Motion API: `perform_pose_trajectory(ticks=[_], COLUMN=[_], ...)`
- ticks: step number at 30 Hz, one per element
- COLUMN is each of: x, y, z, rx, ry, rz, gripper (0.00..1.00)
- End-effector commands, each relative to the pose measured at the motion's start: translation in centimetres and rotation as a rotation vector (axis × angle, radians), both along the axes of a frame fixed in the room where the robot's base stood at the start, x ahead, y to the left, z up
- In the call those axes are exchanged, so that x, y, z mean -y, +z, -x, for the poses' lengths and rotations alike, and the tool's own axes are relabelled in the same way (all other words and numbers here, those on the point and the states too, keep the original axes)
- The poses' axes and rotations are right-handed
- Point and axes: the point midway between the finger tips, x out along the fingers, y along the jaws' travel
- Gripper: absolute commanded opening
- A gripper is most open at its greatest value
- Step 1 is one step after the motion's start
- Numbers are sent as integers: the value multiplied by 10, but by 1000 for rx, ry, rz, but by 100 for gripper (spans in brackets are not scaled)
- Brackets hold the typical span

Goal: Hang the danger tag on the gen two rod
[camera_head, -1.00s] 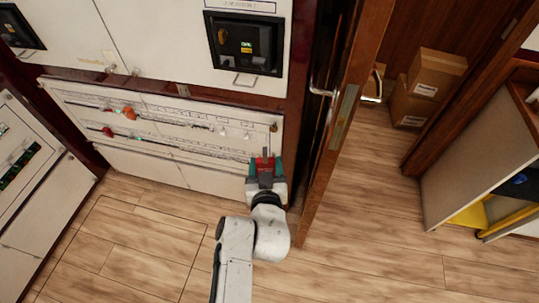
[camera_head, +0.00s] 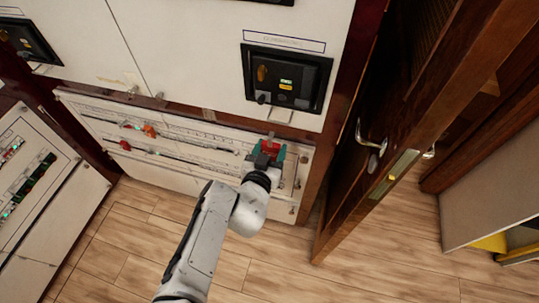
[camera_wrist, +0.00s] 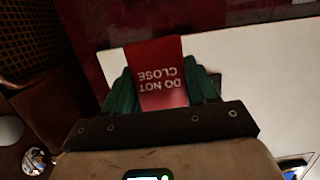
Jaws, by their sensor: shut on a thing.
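The danger tag (camera_wrist: 158,75) is red with white "DO NOT CLOSE" lettering, upside down in the wrist view. My gripper (camera_wrist: 160,95) is shut on it, with a green finger on each side. In the head view the red tag (camera_head: 270,148) is held by my gripper (camera_head: 268,157) in front of the right part of the white breaker panel (camera_head: 190,165). I cannot tell whether the tag touches the panel. I cannot make out which rod is the gen two rod; small fittings near the tag are partly hidden by my gripper.
A large cabinet with a black display unit (camera_head: 287,78) stands above the panel. An open wooden door (camera_head: 400,130) with a metal handle (camera_head: 371,140) is close on the right. Another sloped panel (camera_head: 35,170) stands at left. The wooden floor (camera_head: 340,280) in front is clear.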

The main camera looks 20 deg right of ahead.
Motion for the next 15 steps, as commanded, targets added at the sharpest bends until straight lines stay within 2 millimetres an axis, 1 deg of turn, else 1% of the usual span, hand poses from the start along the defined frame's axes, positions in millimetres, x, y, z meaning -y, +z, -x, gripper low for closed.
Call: perform_pose_trajectory(ticks=[15], x=[22], y=[-1], z=[-31], rx=[1], ry=[0], rz=[-1], gripper=[27])
